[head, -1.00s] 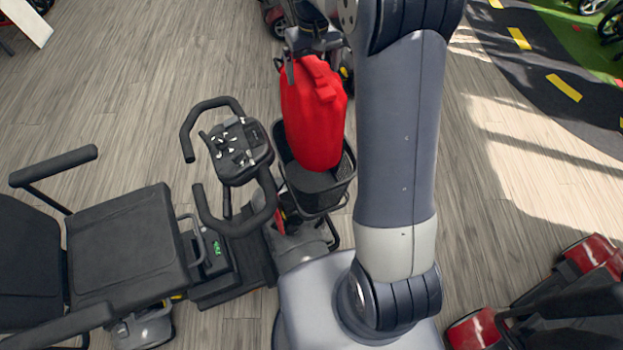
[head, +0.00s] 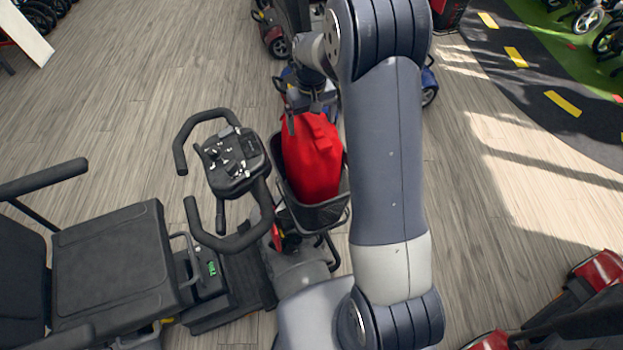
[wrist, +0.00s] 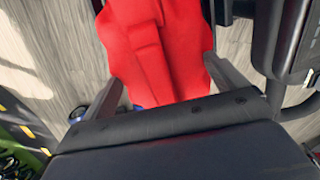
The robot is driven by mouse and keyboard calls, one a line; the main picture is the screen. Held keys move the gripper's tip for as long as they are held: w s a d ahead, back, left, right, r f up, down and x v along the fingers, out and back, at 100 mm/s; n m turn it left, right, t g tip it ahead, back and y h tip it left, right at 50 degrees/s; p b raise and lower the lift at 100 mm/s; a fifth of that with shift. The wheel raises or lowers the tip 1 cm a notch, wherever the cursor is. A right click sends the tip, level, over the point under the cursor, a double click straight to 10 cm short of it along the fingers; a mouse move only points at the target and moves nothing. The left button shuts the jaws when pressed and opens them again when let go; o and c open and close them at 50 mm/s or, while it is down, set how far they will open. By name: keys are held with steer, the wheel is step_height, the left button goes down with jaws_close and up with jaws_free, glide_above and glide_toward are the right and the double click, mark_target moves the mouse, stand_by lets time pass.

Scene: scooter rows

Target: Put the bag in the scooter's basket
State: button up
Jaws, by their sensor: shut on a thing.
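The red bag (head: 312,160) stands roughly upright with its lower part inside the black basket (head: 322,217) on the front of the scooter (head: 236,165). The basket's rim hides the bag's bottom, so I cannot tell whether it touches the floor of the basket. My gripper (head: 309,112) is above the basket and shut on the top of the bag. In the wrist view the bag (wrist: 160,45) fills the upper middle between my two fingers.
The scooter's handlebar and control panel stand just left of the basket, with its seat (head: 115,262) further left. Other scooters stand behind the basket, and a red one (head: 598,275) is at the lower right. Wooden floor is open on both sides.

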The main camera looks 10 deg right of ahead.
step_height(320, 180, down, 9)
steer(key=p, duration=0.1)
steer(key=shift+r, duration=0.2)
steer(key=o, duration=1.3)
steer(key=shift+r, duration=0.1)
step_height(320, 180, up, 12)
steer(key=shift+f+b, duration=0.1)
steer(key=shift+b, duration=0.4)
